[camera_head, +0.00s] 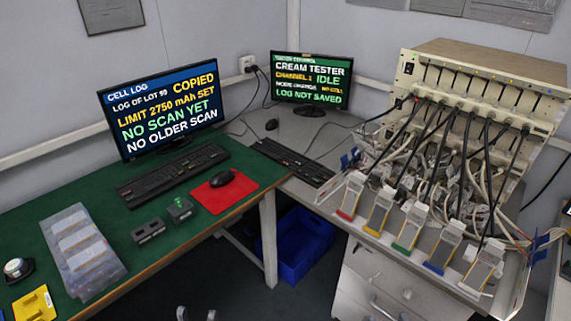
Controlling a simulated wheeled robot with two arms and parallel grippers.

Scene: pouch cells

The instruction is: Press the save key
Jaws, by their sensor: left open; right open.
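No key marked save can be made out. A black keyboard (292,162) lies on the grey bench before the tester monitor (311,81), which reads "CREAM TESTER", "CHANNEL 1 IDLE" and "LOG NOT SAVED". Another black keyboard (172,174) lies on the green desk before the cell log monitor (160,108), which reads "LIMIT 2750 mAh SET" and "NO SCAN YET". My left gripper (197,314) shows only its tips at the bottom edge, apart and empty, below the desk's front edge.
A black mouse (222,178) sits on a red mat (238,195). Two small dark devices (148,231) and a clear tray of pouches (72,228) are on the green desk (128,283). Cables and several coloured cell holders (380,210) crowd the right bench. A blue bin (293,267) stands below.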

